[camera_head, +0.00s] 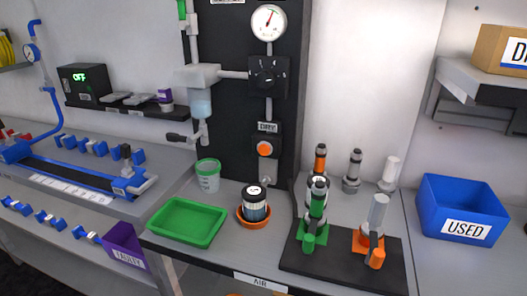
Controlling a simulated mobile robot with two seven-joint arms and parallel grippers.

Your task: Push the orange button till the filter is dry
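The orange button (264,149) is round and sits on a dark box below a "DRY" label (267,127) on the black upright panel. The filter (201,101) hangs at the panel's left from a pale grey housing (197,76). Its clear bowl looks pale blue; I cannot tell how much water is in it. A dark-handled valve (188,136) is below the bowl. Neither of my grippers is in view, and nothing covers the button.
A gauge (269,23) and black knob (268,76) are above the button. On the bench below stand a green tray (187,221), a green-rimmed cup (207,176), a jar (256,203) in an orange dish, several nozzles on a black mat (340,270) and a blue "USED" bin (462,190).

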